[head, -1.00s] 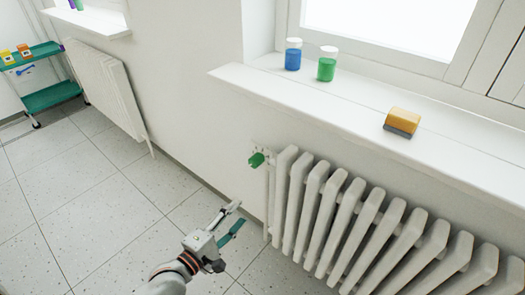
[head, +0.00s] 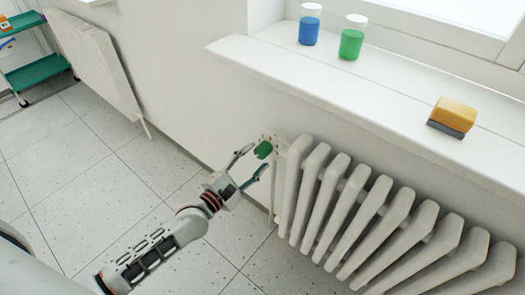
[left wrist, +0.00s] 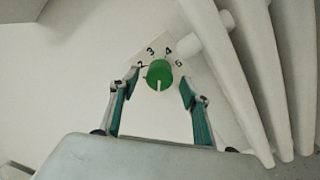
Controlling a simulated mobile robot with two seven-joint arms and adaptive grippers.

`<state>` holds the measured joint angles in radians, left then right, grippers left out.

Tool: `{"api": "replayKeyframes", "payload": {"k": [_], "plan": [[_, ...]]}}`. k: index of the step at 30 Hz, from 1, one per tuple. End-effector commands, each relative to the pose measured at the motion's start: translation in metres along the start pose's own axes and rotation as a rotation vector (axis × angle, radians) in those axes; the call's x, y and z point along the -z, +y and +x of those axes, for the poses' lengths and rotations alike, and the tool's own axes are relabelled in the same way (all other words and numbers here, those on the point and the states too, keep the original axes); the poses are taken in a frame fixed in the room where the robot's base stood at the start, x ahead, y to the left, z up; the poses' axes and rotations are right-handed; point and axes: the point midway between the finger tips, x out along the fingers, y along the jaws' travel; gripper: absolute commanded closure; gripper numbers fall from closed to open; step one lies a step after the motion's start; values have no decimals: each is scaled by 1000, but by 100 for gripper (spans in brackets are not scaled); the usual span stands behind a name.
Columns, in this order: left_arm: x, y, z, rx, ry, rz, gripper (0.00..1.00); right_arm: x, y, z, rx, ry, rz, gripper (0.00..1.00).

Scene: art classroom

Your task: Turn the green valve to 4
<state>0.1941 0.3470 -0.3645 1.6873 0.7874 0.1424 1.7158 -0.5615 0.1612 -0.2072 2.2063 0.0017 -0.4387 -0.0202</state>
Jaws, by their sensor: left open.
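The green valve (head: 263,149) is a round knob at the upper left end of the white radiator (head: 335,205). In the left wrist view the valve (left wrist: 159,70) has dark numbers 2, 3, 4 and 5 around its upper side. A short pale mark shows on the knob's lower part, pointing down in that picture. My left gripper (head: 256,160) is open, with its two fingers on either side of the valve. In the left wrist view, gaps show between the valve and both fingertips of the gripper (left wrist: 159,84). My right gripper is not in view.
A white windowsill (head: 330,85) juts out above the radiator. It holds a blue jar (head: 309,27), a green jar (head: 352,40) and a yellow sponge-like block (head: 453,115). A green cart (head: 40,70) stands far left. The tiled floor between is clear.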

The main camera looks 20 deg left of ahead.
Motion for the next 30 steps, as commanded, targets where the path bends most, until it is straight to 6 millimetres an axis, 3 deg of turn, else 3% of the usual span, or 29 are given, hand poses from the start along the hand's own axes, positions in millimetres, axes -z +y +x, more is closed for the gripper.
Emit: {"api": "replayKeyframes", "payload": {"k": [3, 9, 18, 19, 23, 30], "plan": [[1, -2, 18, 1, 2, -1, 53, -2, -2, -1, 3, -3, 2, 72], [1, -1, 35, 1, 2, -1, 53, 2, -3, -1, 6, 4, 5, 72], [0, 0, 38, 1, 1, 1, 53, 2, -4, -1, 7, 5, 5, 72], [0, 0, 38, 1, 1, 1, 56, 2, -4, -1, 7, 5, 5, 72], [0, 0, 38, 1, 1, 1, 90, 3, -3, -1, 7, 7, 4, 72], [0, 0, 38, 1, 1, 6, 92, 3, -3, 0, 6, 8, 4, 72]]}}
